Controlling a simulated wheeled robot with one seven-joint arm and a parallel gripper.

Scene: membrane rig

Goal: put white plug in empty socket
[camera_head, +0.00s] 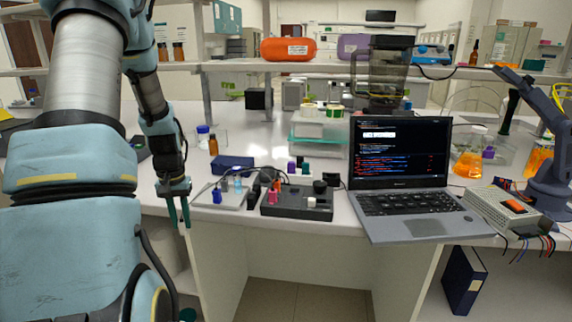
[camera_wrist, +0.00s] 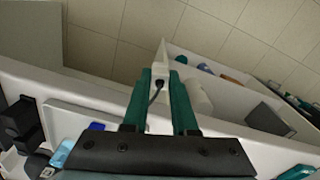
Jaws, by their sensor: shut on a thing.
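My gripper (camera_head: 181,212) hangs fingers-down at the bench's front edge, left of the rig. In the wrist view my gripper (camera_wrist: 162,82) has its two teal fingers shut on a white plug (camera_wrist: 160,73), with a dark cord-like loop on it. The plug cannot be made out in the head view. The rig has a pale plate (camera_head: 236,203) with a blue plug (camera_head: 217,196) and a light-blue piece (camera_head: 238,184). Beside it is a black box (camera_head: 290,211) with a pink piece (camera_head: 272,196) and a white piece (camera_head: 311,202). I cannot make out an empty socket.
A laptop (camera_head: 405,200) stands right of the black box. A dark blue box (camera_head: 233,164) and a brown bottle (camera_head: 213,145) stand behind the plate. A robot arm model (camera_head: 551,180) and a power unit (camera_head: 500,208) are far right. Open space lies before the bench edge.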

